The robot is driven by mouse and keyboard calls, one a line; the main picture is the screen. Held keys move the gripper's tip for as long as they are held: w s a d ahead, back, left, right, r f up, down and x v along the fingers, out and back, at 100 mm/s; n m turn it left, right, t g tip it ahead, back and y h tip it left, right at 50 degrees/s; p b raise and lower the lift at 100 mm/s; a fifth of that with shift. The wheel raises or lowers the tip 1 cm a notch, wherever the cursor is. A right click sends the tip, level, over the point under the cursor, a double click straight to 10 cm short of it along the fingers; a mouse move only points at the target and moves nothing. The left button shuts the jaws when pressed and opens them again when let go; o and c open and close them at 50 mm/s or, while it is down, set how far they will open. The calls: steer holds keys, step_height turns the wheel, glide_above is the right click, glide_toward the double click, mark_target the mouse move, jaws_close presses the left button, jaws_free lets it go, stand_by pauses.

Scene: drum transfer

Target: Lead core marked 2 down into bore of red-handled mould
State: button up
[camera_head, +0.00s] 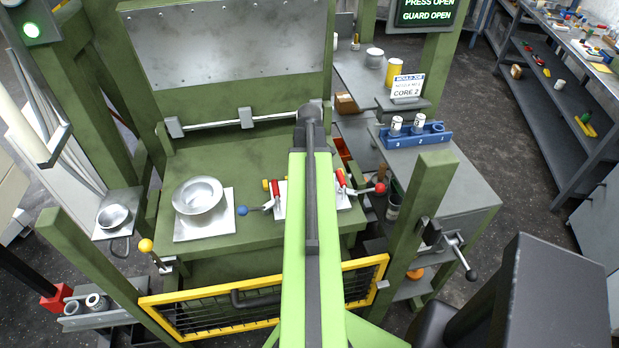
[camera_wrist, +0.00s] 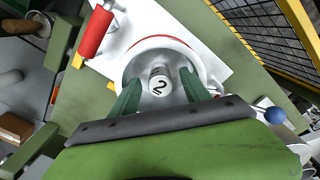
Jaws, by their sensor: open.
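The core marked 2 (camera_wrist: 159,84) is a pale cylinder inside the round silvery mould (camera_wrist: 203,73) with a red ring at its rim. Its numbered end faces the wrist camera; how deep it sits in the bore I cannot tell. My gripper (camera_wrist: 161,95) is open, its two green fingers on either side of the core with visible gaps. A red handle (camera_wrist: 96,32) of this mould shows in the wrist view. In the head view my arm hides the mould's middle; red handles (camera_head: 341,178) show at its sides.
A second silvery mould (camera_head: 199,195) stands left on the green press bed. A blue rack (camera_head: 414,137) with two cores stands at right, beside a sign (camera_head: 407,87) reading CORE 2. A yellow-framed mesh guard (camera_head: 228,305) crosses the front. The screen reads PRESS OPEN, GUARD OPEN.

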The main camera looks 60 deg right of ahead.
step_height(320, 180, up, 15)
steer(key=p, duration=1.4)
steer(key=shift+r, duration=0.2)
